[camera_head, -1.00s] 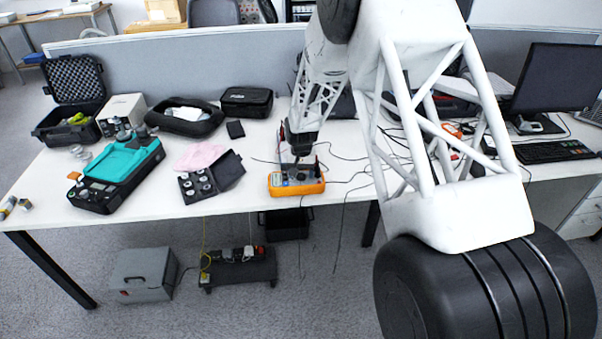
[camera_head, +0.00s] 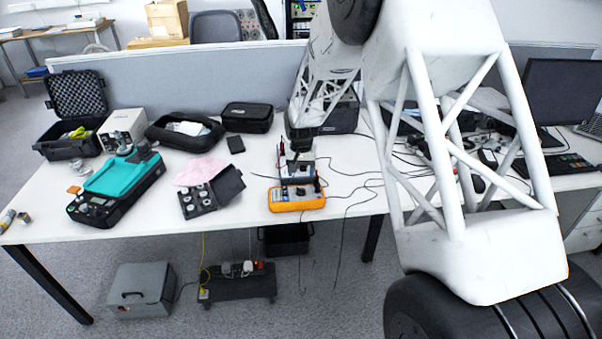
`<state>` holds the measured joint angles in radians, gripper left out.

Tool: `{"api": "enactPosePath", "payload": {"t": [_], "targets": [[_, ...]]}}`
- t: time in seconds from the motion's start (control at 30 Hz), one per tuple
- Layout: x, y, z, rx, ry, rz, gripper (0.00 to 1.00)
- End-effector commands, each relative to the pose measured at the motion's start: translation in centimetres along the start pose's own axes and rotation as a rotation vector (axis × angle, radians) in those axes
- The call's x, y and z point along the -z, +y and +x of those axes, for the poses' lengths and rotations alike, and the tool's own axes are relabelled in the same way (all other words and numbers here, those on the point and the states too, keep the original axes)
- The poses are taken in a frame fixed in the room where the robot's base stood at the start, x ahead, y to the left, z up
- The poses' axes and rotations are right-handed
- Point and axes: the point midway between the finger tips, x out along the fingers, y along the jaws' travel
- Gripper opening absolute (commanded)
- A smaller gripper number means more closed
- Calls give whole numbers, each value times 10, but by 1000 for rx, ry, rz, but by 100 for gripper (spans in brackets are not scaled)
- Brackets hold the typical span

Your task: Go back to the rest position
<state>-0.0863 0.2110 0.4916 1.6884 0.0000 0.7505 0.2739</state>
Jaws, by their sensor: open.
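My gripper (camera_head: 297,160) is dark and small in this view, at the end of my white lattice arm. It is above and behind the orange multimeter (camera_head: 297,196), over a small grey-blue device (camera_head: 297,172) on the table. The jaws are open, and I see nothing held between them. Whether the fingertips touch the device I cannot tell. My arm hides the table's right middle part.
The white table (camera_head: 140,222) holds a teal and black instrument (camera_head: 122,182), an open case of weights (camera_head: 200,200), a pink cloth (camera_head: 199,170) and black cases (camera_head: 247,117). Loose cables run right of the multimeter. A monitor (camera_head: 565,92) stands at the right. A grey partition closes the back.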

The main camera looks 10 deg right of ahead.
Motion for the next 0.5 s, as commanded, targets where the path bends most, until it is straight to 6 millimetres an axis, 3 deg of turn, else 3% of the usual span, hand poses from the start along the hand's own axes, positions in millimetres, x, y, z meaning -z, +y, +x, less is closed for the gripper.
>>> {"api": "enactPosePath", "payload": {"t": [0.33,0.5], "targets": [[0,0,-1,0,1,0,63],[-6,3,-13,2,6,-3,63]]}}
